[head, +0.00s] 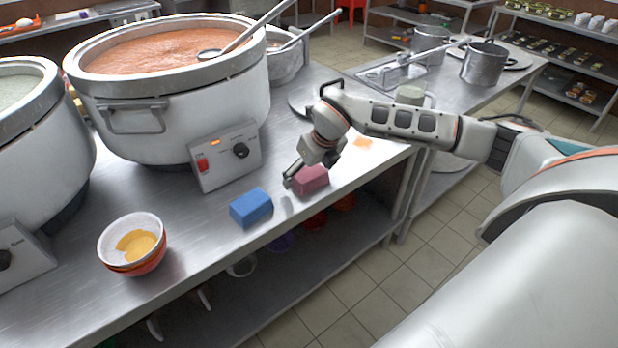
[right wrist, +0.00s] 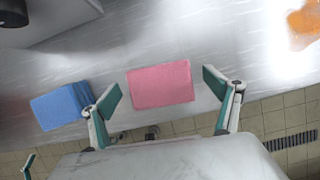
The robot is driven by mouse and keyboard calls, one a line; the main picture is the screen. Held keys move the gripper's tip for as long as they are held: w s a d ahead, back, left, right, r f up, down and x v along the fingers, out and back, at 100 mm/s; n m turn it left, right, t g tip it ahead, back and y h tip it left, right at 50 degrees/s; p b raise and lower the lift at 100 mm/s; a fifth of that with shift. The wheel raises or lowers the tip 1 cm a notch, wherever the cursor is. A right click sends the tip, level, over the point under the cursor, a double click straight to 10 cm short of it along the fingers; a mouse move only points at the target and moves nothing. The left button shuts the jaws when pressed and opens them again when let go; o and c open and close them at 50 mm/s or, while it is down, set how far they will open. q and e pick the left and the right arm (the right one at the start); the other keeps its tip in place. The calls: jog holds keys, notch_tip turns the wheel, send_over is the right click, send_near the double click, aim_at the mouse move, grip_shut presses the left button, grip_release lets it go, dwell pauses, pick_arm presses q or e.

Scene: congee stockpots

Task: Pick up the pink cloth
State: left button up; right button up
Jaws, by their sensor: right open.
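The pink cloth (head: 311,180) is a folded block on the steel counter, near its front edge. In the right wrist view the pink cloth (right wrist: 161,85) lies between and just beyond the open fingers. My right gripper (head: 290,182) is right at the cloth in the head view, its fingertips pointing down to the left of it. In the right wrist view the right gripper (right wrist: 160,88) has its two green-padded fingers apart, with nothing held. Its second finger is hidden in the head view. My left gripper is not in view.
A blue folded cloth (head: 251,207) lies left of the pink one. A control box (head: 225,156) and a large pot (head: 168,95) stand behind. Stacked bowls (head: 132,243) sit at the left. An orange patch (head: 362,142) lies to the right. The counter's front edge is close.

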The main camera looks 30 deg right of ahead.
aim_at(309, 172)
jog(key=c, duration=0.9)
jog(key=shift+c, duration=1.4)
jog(key=shift+r, duration=0.1)
notch_tip(309, 172, up, 20)
jog(key=p, duration=0.1)
jog(key=shift+p, duration=0.3)
